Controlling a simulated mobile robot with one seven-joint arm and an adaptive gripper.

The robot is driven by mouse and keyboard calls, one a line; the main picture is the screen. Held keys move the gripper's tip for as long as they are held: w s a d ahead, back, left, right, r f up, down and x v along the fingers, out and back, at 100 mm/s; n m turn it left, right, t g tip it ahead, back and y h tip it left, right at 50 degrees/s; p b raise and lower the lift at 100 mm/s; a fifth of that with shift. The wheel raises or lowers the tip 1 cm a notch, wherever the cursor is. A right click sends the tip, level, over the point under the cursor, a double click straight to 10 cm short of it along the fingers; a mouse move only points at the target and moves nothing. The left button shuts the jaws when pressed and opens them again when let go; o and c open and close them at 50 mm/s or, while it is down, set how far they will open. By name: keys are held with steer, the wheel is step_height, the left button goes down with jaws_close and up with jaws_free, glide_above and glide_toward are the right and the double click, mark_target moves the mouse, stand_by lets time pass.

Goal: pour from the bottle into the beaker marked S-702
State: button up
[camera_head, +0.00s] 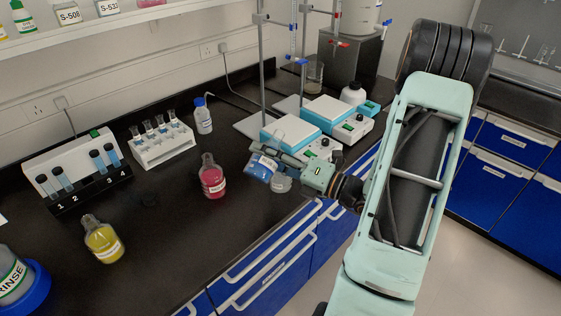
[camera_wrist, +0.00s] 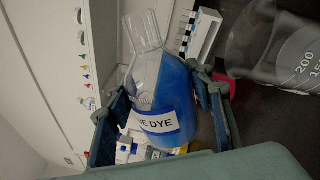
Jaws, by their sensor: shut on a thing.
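My gripper (camera_head: 290,165) is shut on the bottle of blue dye (camera_head: 261,168), holding it above the bench's front part. The bottle also shows in the wrist view (camera_wrist: 165,100), with a white label ending in "E DYE". It is strongly tilted, its blue liquid lying along one side, and its open neck shows no visible stream. A clear beaker (camera_head: 281,184) is just below and beside the bottle. A beaker with marks 200 and 150 (camera_wrist: 275,50) shows at the right of the wrist view, apart from the bottle's mouth. I cannot read S-702 on any vessel.
A red flask (camera_head: 213,180) stands left of the bottle, a yellow flask (camera_head: 103,241) farther left. Hotplates (camera_head: 325,122) with stands are behind my gripper. A vial rack (camera_head: 162,143) and a wash bottle (camera_head: 203,117) stand at the back. Bare bench (camera_head: 160,270) lies at the front.

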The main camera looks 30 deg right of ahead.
steer(key=shift+s+a+f+m, duration=0.1)
steer(key=shift+a+f+m, duration=0.05)
steer(key=shift+m, duration=0.75)
stand_by(1.6)
steer(key=shift+s+a+f+m+p, duration=0.1)
steer(key=shift+a+f+m+p, duration=0.05)
steer(key=shift+f+m+p, duration=0.65)
stand_by(1.6)
steer(key=shift+f+m+p, duration=0.2)
steer(key=shift+m+p, duration=0.3)
stand_by(1.5)
steer(key=shift+f+n+b, duration=0.35)
steer(key=shift+n+b, duration=0.05)
steer(key=shift+b, duration=0.7)
steer(key=shift+d+r+n, duration=0.2)
steer(key=shift+r+n, duration=0.8)
steer(key=shift+r, duration=0.4)
